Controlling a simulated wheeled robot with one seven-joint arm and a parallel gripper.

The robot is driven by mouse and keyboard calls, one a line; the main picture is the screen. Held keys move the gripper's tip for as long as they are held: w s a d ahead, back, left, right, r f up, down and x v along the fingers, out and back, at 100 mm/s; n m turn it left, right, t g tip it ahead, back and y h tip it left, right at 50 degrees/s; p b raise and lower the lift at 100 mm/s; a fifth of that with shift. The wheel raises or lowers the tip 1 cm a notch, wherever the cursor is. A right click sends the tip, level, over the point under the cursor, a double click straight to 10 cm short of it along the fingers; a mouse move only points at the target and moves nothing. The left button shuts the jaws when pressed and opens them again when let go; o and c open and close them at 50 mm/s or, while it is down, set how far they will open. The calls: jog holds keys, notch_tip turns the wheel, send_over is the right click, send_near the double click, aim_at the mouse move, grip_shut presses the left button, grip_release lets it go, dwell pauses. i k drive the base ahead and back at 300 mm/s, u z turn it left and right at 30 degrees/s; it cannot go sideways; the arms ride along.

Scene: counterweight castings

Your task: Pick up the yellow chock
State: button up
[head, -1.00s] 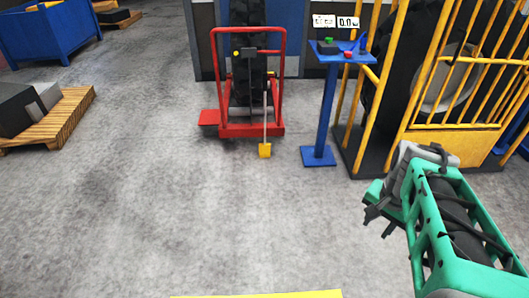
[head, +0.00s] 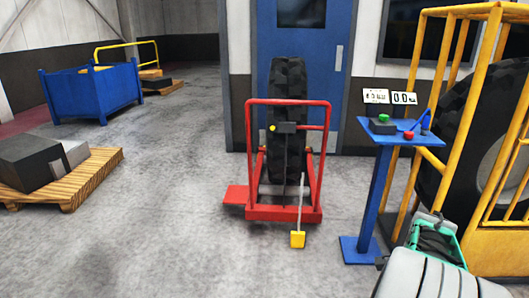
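The yellow chock (head: 297,239) appears to be the small yellow block on the floor at the front right of the red wheeled frame. A thin pale rod rises from it. The red frame (head: 283,214) holds a dark tyre (head: 287,110) upright. My arm shows at the lower right, right of the chock and apart from it. Only a dark bit of what may be my gripper (head: 382,262) shows at the arm's left edge. Its fingers cannot be made out, and nothing is seen held.
A blue pedestal (head: 377,190) with buttons stands right of the red frame. A yellow cage (head: 460,70) around a large wheel is at the right. A pallet (head: 75,185) with dark blocks and a blue bin (head: 95,95) are left. Floor in front is clear.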

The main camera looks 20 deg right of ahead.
aim_at(296, 237)
jog(key=u, duration=0.2)
jog(key=i, duration=2.25)
jog(key=z, duration=0.95)
jog(key=i, duration=1.5)
jog(key=z, duration=0.2)
